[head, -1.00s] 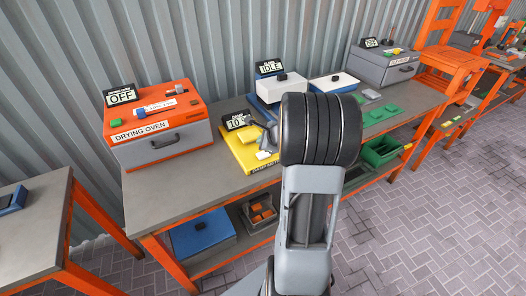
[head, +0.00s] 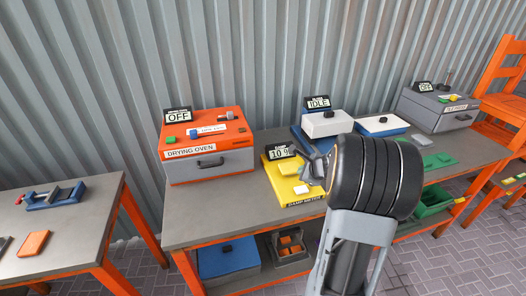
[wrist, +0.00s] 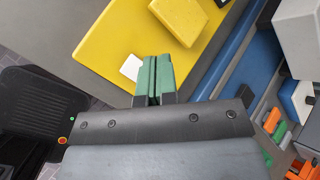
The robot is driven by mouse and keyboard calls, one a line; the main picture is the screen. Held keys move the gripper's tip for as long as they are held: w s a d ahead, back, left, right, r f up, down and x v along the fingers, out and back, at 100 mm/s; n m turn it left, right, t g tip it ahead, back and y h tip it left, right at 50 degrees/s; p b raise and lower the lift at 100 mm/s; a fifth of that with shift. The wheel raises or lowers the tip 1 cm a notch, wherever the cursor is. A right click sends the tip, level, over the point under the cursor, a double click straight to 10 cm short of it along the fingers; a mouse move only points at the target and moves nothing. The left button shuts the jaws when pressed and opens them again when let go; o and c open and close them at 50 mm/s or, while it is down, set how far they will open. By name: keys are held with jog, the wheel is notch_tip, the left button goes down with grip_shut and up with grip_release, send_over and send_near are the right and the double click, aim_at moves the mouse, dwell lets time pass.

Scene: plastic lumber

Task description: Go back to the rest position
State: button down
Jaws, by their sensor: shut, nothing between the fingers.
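My gripper (wrist: 153,78) is shut and empty in the wrist view, its green fingertips pressed together. It hovers over the yellow device (wrist: 105,35), beside a small white piece (wrist: 131,67) near that device's edge. In the head view my arm's dark, ribbed joint hides most of the gripper and part of the bench behind it. The yellow device (head: 284,188) carries a small display reading about 10 and has a white piece on it.
The orange-topped drying oven (head: 208,150), reading OFF, stands left of the yellow device. A white-topped machine (head: 327,124) reads IDLE. A grey machine (head: 436,108) stands at right. A separate table (head: 75,222) at left holds a blue vise (head: 55,196) and an orange block (head: 33,244).

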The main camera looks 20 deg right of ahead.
jog(key=s+a+f+n, duration=0.1)
jog(key=n, duration=0.1)
jog(key=s+a+n+g+y, duration=0.1)
jog(key=n, duration=0.1)
jog(key=shift+s+a+f, duration=0.15)
jog(key=shift+a+f, duration=0.05)
jog(key=shift+f, duration=0.2)
jog(key=s+a+r+n+g, duration=0.2)
jog(key=s+a+r+n, duration=0.2)
jog(key=s+a+n, duration=0.3)
jog(key=s+a+r+n+g+h, duration=0.1)
jog(key=s+a+r+n, duration=0.4)
jog(key=a+n, duration=0.8)
jog(key=s+n+g, duration=0.1)
jog(key=s+n, duration=0.1)
jog(key=s, duration=0.1)
jog(key=shift+a+h, duration=0.3)
